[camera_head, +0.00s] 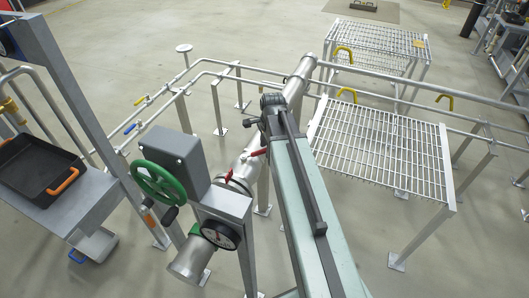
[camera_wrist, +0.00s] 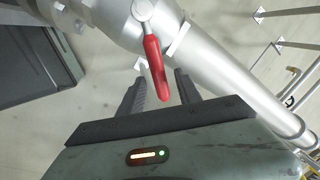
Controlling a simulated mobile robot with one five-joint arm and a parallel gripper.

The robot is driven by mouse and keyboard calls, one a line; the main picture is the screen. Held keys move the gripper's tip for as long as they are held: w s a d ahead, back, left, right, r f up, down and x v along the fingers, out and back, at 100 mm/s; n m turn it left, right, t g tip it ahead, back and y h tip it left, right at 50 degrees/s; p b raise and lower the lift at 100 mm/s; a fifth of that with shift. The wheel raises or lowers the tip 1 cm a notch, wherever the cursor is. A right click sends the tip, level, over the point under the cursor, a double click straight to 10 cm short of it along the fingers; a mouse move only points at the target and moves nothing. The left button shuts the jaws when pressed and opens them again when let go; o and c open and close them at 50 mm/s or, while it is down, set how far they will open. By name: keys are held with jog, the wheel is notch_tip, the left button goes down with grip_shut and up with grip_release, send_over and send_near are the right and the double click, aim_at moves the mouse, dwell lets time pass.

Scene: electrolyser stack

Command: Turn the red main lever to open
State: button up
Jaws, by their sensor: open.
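The red lever (camera_wrist: 155,68) hangs from a round metal hub on a large silver pipe (camera_wrist: 205,62) in the wrist view. My gripper (camera_wrist: 161,76) is open. Its two dark fingers stand one on each side of the lever's lower end, with a visible gap to each; I cannot tell the depth between them. In the head view, red handle parts (camera_head: 258,153) show on the silver pipe just left of my arm. My gripper's fingers cannot be made out there.
A grey box and a green handwheel (camera_head: 158,184) stand left of the pipe, with a round gauge (camera_head: 220,234) below. A black tray (camera_head: 42,168) lies on a bench at the left. A grated platform (camera_head: 380,150) stands at the right. Thin pipes run across open floor.

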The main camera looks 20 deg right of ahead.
jog(key=shift+r, duration=0.1)
grip_shut()
dwell(1.2)
